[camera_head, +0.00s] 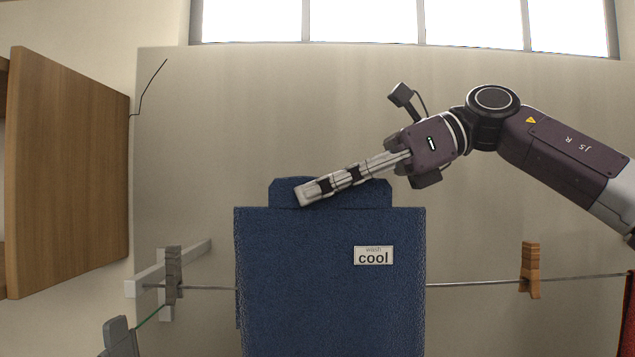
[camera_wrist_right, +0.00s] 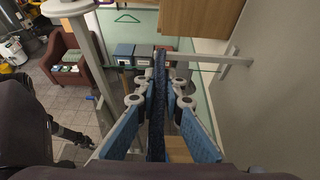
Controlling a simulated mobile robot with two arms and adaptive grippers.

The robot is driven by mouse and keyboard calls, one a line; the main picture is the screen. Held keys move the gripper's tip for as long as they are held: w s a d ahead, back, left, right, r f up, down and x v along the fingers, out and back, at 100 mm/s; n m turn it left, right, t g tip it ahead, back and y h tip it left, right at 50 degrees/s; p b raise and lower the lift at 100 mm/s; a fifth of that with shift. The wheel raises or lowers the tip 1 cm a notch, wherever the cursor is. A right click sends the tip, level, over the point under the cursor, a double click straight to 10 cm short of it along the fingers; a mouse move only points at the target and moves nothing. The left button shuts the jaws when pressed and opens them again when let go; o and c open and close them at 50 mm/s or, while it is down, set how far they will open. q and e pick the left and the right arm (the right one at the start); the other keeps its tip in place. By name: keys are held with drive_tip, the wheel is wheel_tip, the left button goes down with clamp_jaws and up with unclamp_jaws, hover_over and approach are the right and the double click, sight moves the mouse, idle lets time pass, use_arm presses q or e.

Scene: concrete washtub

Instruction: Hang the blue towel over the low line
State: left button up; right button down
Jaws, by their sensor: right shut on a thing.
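The blue towel (camera_head: 300,270), with a white "wash cool" label, hangs broad and upright in the middle of the head view. My right gripper (camera_head: 308,194) is shut across its narrower top part. In the right wrist view the towel (camera_wrist_right: 157,110) shows as a thin blue strip between the fingers. The low line (camera_head: 470,284) runs level on both sides of the towel, well below my gripper. The towel hides its middle, and I cannot tell whether any cloth lies over it. A dark arm end (camera_wrist_right: 78,137), seemingly my left gripper, is small at left in the wrist view; its jaws are unclear.
A grey wooden clothespin (camera_head: 173,275) sits on the line left of the towel and a brown one (camera_head: 530,270) to its right. A red cloth (camera_head: 628,310) shows at the right edge. A wooden cabinet (camera_head: 70,170) stands at left.

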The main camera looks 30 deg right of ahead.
sight(401, 231)
drive_tip(key=shift+f+b, duration=2.95)
drive_tip(key=shift+f, duration=1.85)
drive_tip(key=shift+f, duration=0.15)
drive_tip(key=c, duration=2.4)
unclamp_jaws()
drive_tip(key=o, duration=0.4)
drive_tip(key=shift+c, duration=0.2)
drive_tip(key=o, duration=0.6)
drive_tip(key=shift+f, duration=0.1)
drive_tip(key=shift+s+d, duration=0.15)
drive_tip(key=shift+d, duration=0.1)
drive_tip(key=v, duration=1.1)
drive_tip(key=shift+d+r, duration=0.15)
drive_tip(key=shift+r, duration=0.05)
